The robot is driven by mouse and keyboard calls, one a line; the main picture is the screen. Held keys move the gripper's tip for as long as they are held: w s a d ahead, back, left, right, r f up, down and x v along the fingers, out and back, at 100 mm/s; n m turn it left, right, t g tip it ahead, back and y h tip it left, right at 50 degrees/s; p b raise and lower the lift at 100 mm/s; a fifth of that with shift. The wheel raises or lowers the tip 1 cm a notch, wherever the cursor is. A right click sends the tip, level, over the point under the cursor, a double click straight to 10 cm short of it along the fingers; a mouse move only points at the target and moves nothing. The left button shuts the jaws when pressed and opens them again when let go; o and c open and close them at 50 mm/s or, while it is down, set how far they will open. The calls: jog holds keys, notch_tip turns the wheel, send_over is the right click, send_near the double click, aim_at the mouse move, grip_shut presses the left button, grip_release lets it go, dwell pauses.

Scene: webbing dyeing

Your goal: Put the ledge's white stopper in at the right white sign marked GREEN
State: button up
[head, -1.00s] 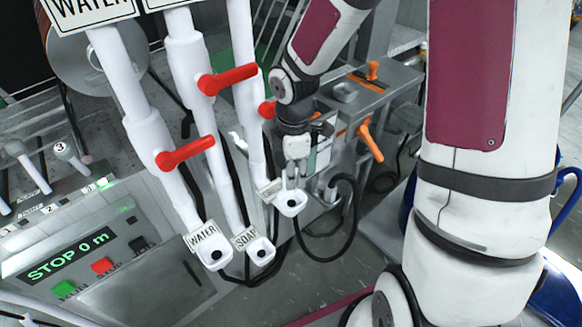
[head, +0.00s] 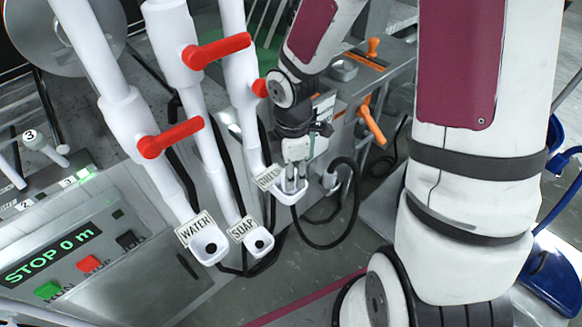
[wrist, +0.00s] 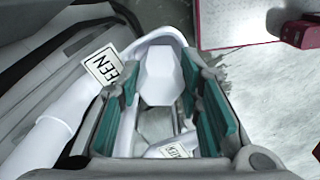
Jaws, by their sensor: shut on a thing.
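My gripper (head: 294,178) points down at the white cup (head: 292,195) on the end of the rightmost white pipe. In the wrist view my teal-padded fingers (wrist: 165,108) are shut around a pale, faceted piece (wrist: 163,75), apparently the white stopper, inside or just over the cup. How deep it sits is hidden. A second partly seen sign (wrist: 176,151) reading "EEN" shows between the fingers.
To the left are cups marked WATER (head: 209,246) and SOAP (head: 259,242) on neighbouring pipes. Red valve handles (head: 171,137) stick out above. A black hose (head: 352,205) loops right of the cup. A control panel (head: 72,262) reads STOP 0 m.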

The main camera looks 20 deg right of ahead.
jog(key=shift+f, duration=0.2)
jog(key=o, duration=1.2)
jog(key=shift+r, duration=0.1)
notch_tip(320, 180, up, 11)
jog(key=s+r+m+t, duration=0.1)
jog(key=s+r+m, duration=0.3)
jog(key=r+m, duration=0.1)
jog(key=s+r+m+t, duration=0.2)
jog(key=s+r+m, duration=0.3)
jog(key=s+r+m+t, duration=0.2)
jog(key=s+r+m, duration=0.2)
jog(key=r+m, duration=0.1)
jog(key=shift+s+a+r+m, duration=0.2)
jog(key=shift+s+m, duration=0.15)
jog(key=shift+m, duration=0.15)
